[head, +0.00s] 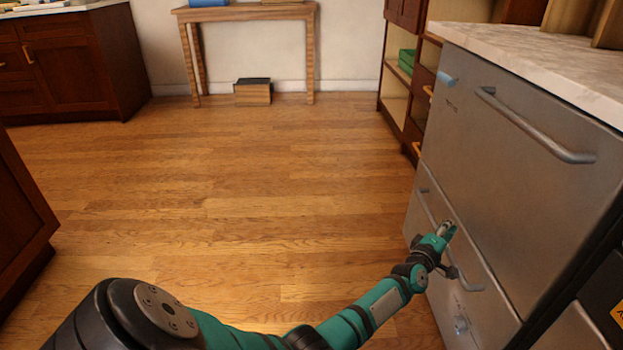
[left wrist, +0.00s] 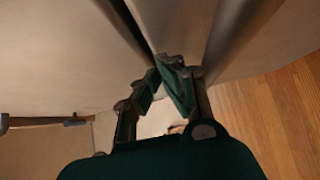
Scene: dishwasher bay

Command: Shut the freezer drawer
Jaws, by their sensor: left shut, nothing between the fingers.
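The freezer drawer (head: 476,312) is the lower grey metal front of the appliance at the right, with a long bar handle. It looks shut or nearly so; I cannot tell if it is fully flush. In the left wrist view a dark narrow gap runs beside a pale front (left wrist: 175,25), with a bar (left wrist: 235,40) to its right. My left gripper (head: 447,230) is at the drawer front by its handle, fingers shut and empty. The fingertips (left wrist: 168,75) also show close to the gap in the wrist view; contact is unclear. My right gripper is out of view.
Above the drawer is a larger grey front (head: 500,170) with a bar handle (head: 535,130), under a pale countertop (head: 540,55). A dark cabinet edge (head: 15,220) stands at the left. The wooden floor (head: 230,190) between is clear. A wooden table (head: 245,12) stands at the back.

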